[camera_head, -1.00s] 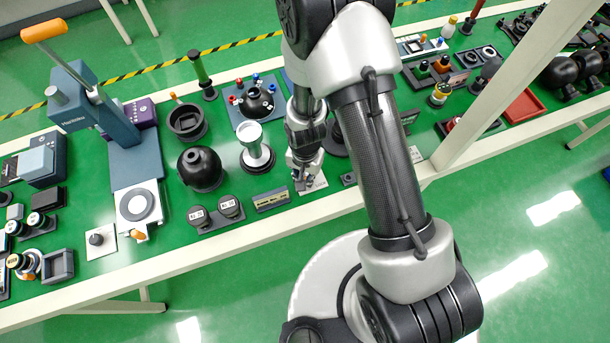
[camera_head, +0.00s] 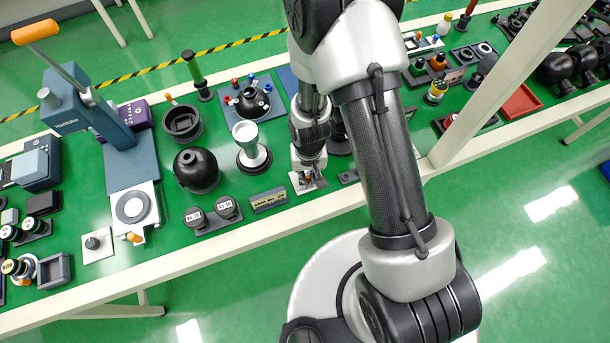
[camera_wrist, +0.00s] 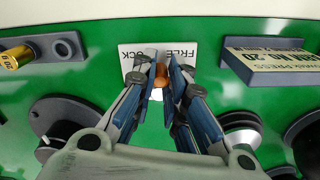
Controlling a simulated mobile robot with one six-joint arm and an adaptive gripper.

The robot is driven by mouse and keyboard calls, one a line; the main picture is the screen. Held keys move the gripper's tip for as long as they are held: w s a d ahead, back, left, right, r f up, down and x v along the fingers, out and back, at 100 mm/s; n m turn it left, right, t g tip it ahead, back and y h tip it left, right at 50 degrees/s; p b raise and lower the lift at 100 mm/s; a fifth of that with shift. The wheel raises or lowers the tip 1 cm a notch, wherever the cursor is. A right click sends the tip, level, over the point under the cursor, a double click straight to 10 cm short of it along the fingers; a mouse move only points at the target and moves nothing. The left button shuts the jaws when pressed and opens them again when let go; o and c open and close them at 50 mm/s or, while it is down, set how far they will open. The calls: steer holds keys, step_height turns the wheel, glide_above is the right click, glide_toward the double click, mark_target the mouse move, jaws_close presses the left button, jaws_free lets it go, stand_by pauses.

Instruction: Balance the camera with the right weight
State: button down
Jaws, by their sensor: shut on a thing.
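My gripper (camera_wrist: 159,84) is shut on a small orange knob (camera_wrist: 161,75), which stands at a white plate (camera_wrist: 130,53) marked LOCK and FREE. In the head view my gripper (camera_head: 308,177) is low over this plate near the table's front edge. A gold cylinder (camera_wrist: 15,58) with a dark end lies on a dark holder (camera_wrist: 45,46) beside the plate; the holder also has an empty round socket. I cannot tell which thing is the camera; the arm covers part of the table behind the plate.
A labelled block (camera_head: 268,200) and two dark, white-labelled cylinders (camera_head: 211,213) stand left of the plate. A silver cup-topped stand (camera_head: 247,134) and a black sphere (camera_head: 197,170) are farther left. A sloping white beam (camera_head: 490,100) crosses the right side.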

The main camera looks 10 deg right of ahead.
steer(key=n, duration=0.2)
steer(key=d+n, duration=0.1)
steer(key=shift+w+n, duration=0.25)
steer(key=shift+n, duration=0.05)
steer(key=shift+w+d+n+b, duration=0.15)
steer(key=shift+d+n, duration=0.05)
steer(key=shift+n, duration=0.6)
steer(key=shift+w+d+n+b, duration=0.1)
steer(key=shift+d+n+b, duration=0.1)
steer(key=shift+n, duration=0.6)
steer(key=c, duration=1.6)
jaws_free()
steer(key=shift+o, duration=0.2)
steer(key=shift+r, duration=0.1)
step_height(320, 180, up, 12)
